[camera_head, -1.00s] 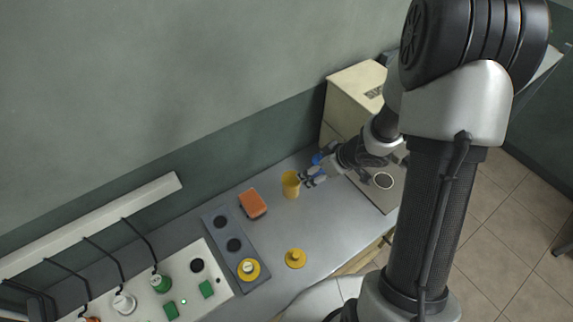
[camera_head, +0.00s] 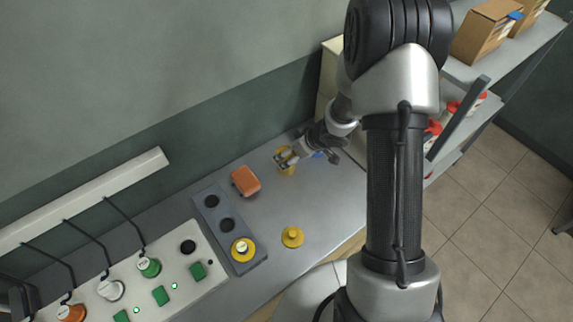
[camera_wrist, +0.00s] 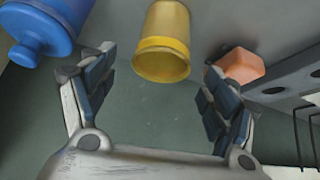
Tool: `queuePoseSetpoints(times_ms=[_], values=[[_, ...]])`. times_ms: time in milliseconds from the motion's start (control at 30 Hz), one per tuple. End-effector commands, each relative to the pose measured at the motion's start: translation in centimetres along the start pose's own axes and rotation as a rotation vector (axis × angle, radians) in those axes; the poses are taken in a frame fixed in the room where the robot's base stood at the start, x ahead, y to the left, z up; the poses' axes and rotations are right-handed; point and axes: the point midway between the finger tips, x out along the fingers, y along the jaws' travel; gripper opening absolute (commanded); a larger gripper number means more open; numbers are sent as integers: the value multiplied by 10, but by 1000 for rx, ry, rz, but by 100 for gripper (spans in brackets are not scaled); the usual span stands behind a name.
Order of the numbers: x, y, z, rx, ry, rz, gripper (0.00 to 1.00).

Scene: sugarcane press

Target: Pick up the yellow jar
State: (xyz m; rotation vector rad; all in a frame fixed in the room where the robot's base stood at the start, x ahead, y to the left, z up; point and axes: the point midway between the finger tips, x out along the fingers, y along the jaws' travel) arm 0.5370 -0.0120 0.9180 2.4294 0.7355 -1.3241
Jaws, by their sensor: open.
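The yellow jar (camera_wrist: 163,40) is in the upper middle of the wrist view, its open rim facing the camera. My gripper (camera_wrist: 155,85) is open, with one finger to each side and the jar ahead between or just beyond the fingertips. I cannot tell whether a finger touches it. In the head view the yellow jar (camera_head: 285,168) stands on the grey counter (camera_head: 300,200), partly hidden by my gripper (camera_head: 287,160), which is right at it.
An orange block (camera_head: 245,181) lies left of the jar. A yellow knobbed piece (camera_head: 292,236) lies nearer the front. A blue container (camera_wrist: 42,25) is at the wrist view's upper left. A grey tray with round holes (camera_head: 228,225) and a control panel (camera_head: 140,285) stand further left.

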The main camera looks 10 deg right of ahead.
Motion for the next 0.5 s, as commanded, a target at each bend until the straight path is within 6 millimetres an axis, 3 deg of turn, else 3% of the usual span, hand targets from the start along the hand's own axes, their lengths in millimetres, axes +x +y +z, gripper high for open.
queuePoseSetpoints(times_ms=[200,500], values=[[37,-1,3,-1,-2,-1,79],[39,-1,0,0,-1,0,77]])
